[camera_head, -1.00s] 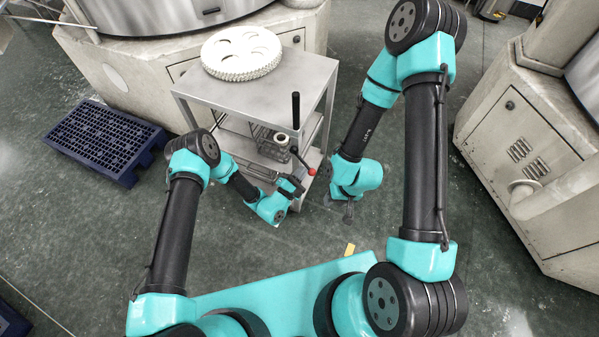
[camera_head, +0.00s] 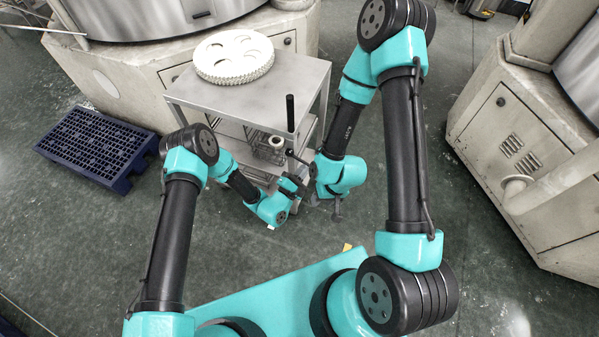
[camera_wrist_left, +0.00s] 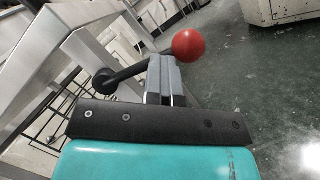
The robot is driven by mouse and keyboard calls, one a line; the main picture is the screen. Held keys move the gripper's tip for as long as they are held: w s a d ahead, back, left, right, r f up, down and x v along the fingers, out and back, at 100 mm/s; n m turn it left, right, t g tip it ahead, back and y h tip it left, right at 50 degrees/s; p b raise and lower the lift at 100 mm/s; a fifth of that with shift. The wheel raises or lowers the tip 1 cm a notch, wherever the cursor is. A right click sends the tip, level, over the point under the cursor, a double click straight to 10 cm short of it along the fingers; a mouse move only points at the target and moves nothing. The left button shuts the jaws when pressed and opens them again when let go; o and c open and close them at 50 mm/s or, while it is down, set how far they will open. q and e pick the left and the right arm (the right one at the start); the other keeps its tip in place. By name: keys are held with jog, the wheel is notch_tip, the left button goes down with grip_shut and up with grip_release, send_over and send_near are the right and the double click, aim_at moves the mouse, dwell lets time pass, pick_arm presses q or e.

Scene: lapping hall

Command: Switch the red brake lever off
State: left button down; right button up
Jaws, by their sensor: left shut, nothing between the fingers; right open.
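The brake lever has a dark rod and a red ball knob (camera_wrist_left: 187,45). In the left wrist view the rod runs from a round dark pivot (camera_wrist_left: 105,81) up and right to the knob. My left gripper (camera_wrist_left: 164,65) is shut and empty, its fingertips overlapping the rod just left of the knob; I cannot tell if they touch. In the head view my left gripper (camera_head: 294,182) is beside the cart, below the lever rod (camera_head: 297,158); the knob is hidden there behind my right arm. My right gripper (camera_head: 336,208) is open and empty, right of the left one.
The lever is on a metal cart (camera_head: 250,95) with a white toothed disc (camera_head: 234,56) on top and a black upright handle (camera_head: 290,113). A blue pallet (camera_head: 98,143) lies left. A large machine (camera_head: 535,150) stands right. Floor between cart and machine is clear.

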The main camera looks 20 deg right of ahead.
pick_arm(q)
jog(key=shift+w+d+r, duration=0.1)
jog(key=shift+r, duration=0.8)
jog(key=shift+w+r, duration=0.15)
jog(key=shift+r, duration=0.4)
dwell(1.2)
jog(key=shift+f, duration=0.1)
dwell(0.6)
jog(key=s+a+f, duration=0.7)
jog(key=s, duration=0.2)
jog(key=shift+s, duration=0.25)
jog(key=shift+r, duration=0.1)
dwell(0.3)
